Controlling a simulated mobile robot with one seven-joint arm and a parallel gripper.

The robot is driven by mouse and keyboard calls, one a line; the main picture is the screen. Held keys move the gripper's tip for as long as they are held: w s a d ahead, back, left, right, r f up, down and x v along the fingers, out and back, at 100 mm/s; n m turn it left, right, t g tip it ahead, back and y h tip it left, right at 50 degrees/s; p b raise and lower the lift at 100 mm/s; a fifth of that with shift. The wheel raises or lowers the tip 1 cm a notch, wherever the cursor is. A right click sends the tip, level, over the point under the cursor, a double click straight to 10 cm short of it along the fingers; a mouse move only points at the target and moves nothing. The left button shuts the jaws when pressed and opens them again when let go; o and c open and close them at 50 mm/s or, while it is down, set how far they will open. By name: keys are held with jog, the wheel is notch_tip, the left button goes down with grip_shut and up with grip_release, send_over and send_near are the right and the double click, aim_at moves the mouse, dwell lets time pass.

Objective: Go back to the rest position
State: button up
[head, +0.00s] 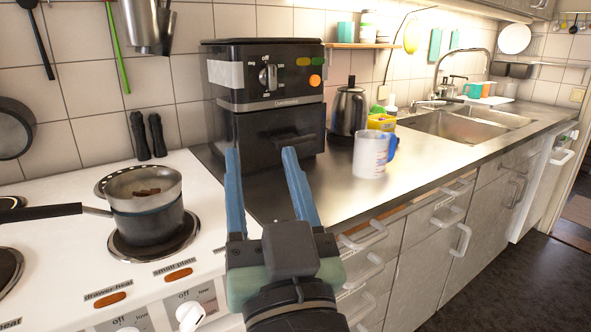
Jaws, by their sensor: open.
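My gripper (262,158) is open, with its two blue fingers spread and nothing between them. It is raised over the counter's front edge, and in the picture its fingertips overlap the lower front of the black countertop appliance (265,95). I cannot tell whether the fingertips touch the appliance. The appliance has a dial and coloured buttons on its upper front, and a closed lower front with a handle.
A pot (147,215) with brown pieces inside sits on the white stove (60,250) at left. A white mug (371,154) stands right of the appliance, before a black kettle (348,110). A sink (455,125) lies further right. The counter (440,160) is clear right of the mug.

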jog(key=s+d+r+m+t+h+p, duration=0.1)
jog(key=s+d+r+t+h, duration=0.2)
jog(key=r, duration=0.6)
jog(key=s+r+m+t+h+p, duration=0.1)
jog(key=s+r+t+h, duration=0.1)
jog(key=s+r, duration=0.45)
notch_tip(320, 180, up, 26)
jog(key=w+p, duration=0.2)
jog(key=p, duration=2.2)
jog(key=shift+p, duration=0.4)
